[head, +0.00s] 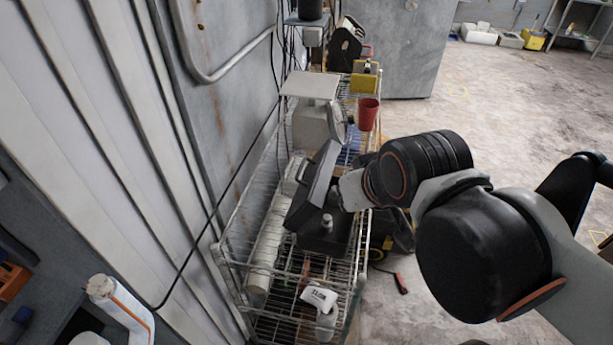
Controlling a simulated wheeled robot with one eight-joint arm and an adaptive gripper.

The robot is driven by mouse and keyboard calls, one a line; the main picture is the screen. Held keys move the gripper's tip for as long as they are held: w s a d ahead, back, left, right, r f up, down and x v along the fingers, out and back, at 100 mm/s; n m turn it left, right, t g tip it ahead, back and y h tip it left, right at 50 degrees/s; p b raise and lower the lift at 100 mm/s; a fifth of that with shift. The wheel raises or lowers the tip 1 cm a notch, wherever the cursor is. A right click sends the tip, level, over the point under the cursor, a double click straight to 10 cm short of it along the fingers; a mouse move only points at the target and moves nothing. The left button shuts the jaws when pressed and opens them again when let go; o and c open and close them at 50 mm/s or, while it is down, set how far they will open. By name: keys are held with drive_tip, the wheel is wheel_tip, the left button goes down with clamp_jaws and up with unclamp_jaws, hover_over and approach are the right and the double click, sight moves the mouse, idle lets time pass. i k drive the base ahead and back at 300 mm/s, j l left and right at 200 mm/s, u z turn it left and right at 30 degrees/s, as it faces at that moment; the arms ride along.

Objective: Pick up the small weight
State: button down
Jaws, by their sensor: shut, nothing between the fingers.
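A small grey metal piece (327,221), which looks like the small weight, shows at the dark open case (322,240) on the wire shelf. It is small in the picture, and I cannot tell whether it stands in the case or on its edge. My gripper (349,190) is at the end of my arm, just right of the raised dark lid and above and right of the grey piece. It is shut and empty. Its fingertips are hard to make out against the case.
The wire rack (290,275) holds a white scale (310,88), a red cup (368,113), a yellow box (364,78) and a white bottle (327,322). A grey wall runs close along its left. Open floor (520,110) lies to the right.

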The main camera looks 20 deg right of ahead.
sight(327, 225)
drive_tip(key=k+l+u, duration=0.4)
drive_tip(key=l+u, duration=0.25)
drive_tip(key=i+j+u, duration=0.1)
drive_tip(key=j, duration=0.1)
